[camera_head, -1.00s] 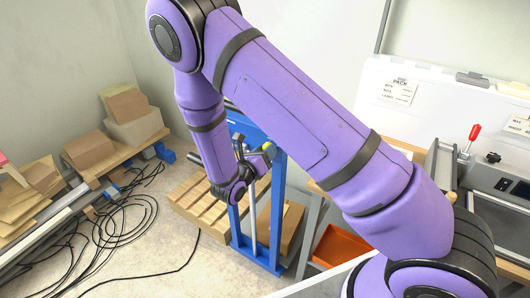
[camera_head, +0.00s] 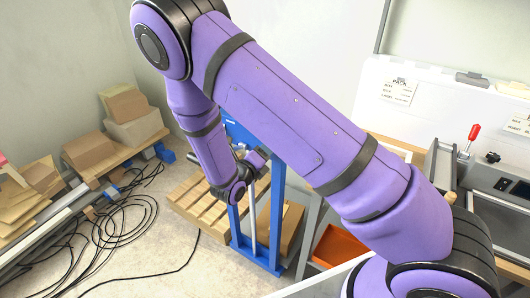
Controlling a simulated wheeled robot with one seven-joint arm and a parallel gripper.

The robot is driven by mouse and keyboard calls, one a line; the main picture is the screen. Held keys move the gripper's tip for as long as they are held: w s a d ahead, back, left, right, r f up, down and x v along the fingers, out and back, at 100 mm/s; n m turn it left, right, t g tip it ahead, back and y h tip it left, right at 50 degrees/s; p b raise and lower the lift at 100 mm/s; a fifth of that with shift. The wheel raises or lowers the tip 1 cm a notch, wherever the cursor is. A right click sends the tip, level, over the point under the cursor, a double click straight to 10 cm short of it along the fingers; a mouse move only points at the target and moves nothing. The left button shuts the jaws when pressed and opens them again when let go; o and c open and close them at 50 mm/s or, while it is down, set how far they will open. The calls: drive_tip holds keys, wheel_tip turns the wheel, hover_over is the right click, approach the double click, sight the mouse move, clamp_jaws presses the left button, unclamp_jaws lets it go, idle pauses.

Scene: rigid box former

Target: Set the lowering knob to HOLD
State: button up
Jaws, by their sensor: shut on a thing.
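A blue upright press-like frame (camera_head: 278,215) stands on the floor behind my purple arm, with a grey vertical rod (camera_head: 252,215) inside it. My gripper (camera_head: 261,154) is small and dark at the upper part of this frame, partly hidden by my own wrist. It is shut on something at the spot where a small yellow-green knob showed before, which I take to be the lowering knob. The knob itself is now covered, so its setting and any HOLD marking cannot be read.
Black cables (camera_head: 122,215) loop on the floor at left. Cardboard boxes (camera_head: 88,149) sit on a low bench.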

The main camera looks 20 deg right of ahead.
idle(0.3)
drive_tip(key=o, duration=0.9)
drive_tip(key=shift+r, duration=0.1)
